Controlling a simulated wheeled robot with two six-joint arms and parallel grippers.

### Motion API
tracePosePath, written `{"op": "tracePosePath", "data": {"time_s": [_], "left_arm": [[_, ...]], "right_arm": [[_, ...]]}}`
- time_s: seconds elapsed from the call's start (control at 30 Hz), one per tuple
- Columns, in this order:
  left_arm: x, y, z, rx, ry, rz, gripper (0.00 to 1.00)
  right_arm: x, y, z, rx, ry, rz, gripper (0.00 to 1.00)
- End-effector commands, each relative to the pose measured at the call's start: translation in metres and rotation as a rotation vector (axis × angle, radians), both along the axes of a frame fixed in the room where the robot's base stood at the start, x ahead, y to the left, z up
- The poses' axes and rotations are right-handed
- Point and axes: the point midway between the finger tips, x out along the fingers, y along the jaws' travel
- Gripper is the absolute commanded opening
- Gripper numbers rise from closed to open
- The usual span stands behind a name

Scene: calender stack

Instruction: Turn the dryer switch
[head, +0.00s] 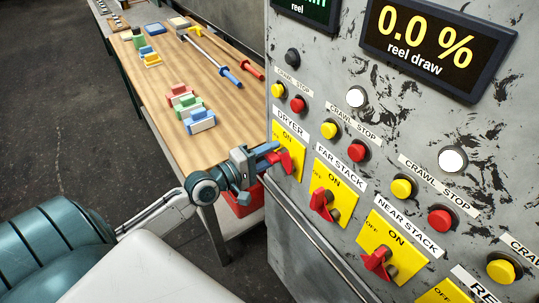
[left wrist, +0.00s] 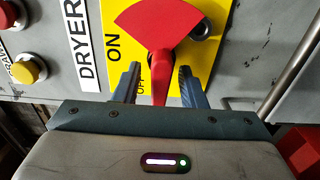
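The dryer switch (head: 287,162) is a red lever on a yellow ON/OFF plate (head: 291,139) under the DRYER label, at the left edge of the grey panel. In the left wrist view the red switch (left wrist: 158,58) has a broad fan-shaped top and a narrow handle pointing down toward my gripper. My left gripper (head: 272,153) is at the switch. In the left wrist view its two blue fingers (left wrist: 158,80) are apart, one on each side of the narrow handle, with gaps showing. My right gripper is not in view.
Similar red switches, FAR STACK (head: 322,203) and NEAR STACK (head: 378,262), sit to the right. Red and yellow buttons are above. A metal rail (head: 315,238) runs along the panel's front. A wooden table (head: 190,100) with coloured blocks and tools stands left of the panel.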

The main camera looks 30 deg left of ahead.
Motion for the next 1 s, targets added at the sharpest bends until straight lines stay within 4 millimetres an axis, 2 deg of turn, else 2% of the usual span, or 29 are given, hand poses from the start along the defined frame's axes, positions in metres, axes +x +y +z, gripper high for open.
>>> {"op": "tracePosePath", "data": {"time_s": [0.17,0.3,0.37,0.73,1.0], "left_arm": [[-0.0002,0.0001,-0.0001,0.000,0.000,0.000,0.38],[-0.0002,0.0001,-0.0001,0.000,0.000,0.000,0.10],[-0.0003,0.0001,-0.0002,0.000,0.000,0.000,0.00],[-0.0004,0.0001,0.0001,0.041,-0.016,0.000,0.00],[-0.0006,-0.0002,0.0021,0.195,-0.080,-0.001,0.00]], "right_arm": [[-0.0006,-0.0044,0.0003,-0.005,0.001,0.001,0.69],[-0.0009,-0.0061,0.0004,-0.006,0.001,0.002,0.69],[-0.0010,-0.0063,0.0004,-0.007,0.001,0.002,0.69],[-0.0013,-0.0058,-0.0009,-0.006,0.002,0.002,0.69],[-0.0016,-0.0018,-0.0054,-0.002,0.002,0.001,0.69]]}}
